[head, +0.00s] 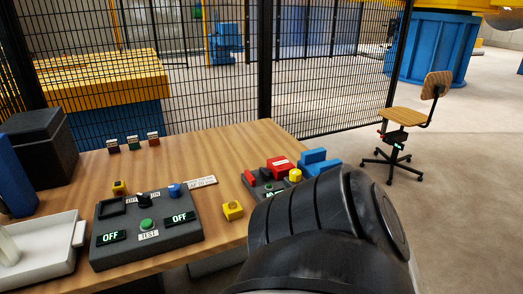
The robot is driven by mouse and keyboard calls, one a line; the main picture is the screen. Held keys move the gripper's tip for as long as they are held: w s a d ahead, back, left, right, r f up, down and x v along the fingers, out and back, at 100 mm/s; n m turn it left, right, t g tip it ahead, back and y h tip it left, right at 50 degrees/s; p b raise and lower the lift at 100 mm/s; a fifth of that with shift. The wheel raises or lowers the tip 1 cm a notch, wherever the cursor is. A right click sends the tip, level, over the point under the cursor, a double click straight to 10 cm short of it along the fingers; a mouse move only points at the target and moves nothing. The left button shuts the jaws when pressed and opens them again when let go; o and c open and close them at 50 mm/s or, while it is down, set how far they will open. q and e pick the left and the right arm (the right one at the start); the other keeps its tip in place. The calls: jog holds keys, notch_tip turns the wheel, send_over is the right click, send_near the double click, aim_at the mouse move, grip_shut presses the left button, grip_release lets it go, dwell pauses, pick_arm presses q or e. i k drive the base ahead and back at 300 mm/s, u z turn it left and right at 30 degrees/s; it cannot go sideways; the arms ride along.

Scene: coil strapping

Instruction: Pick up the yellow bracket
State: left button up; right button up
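A small yellow block-like piece with a dark spot on its face, which looks like the yellow bracket (232,210), lies on the wooden table (225,155). It sits just right of the dark grey control box (148,258) and appears apart from it. Neither of my gripper's fingers shows in the head view. A large black link of my arm fills the lower right and hides part of the table there.
A second panel with a red part (280,165), a yellow knob (295,175) and a blue block (318,161) stands at the right, partly hidden. A white tray (40,262) is at the left. A mesh fence (190,70) stands behind the table.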

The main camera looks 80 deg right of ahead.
aim_at(233, 211)
jog(key=u, duration=0.05)
jog(key=k, duration=0.4)
jog(key=z, duration=1.2)
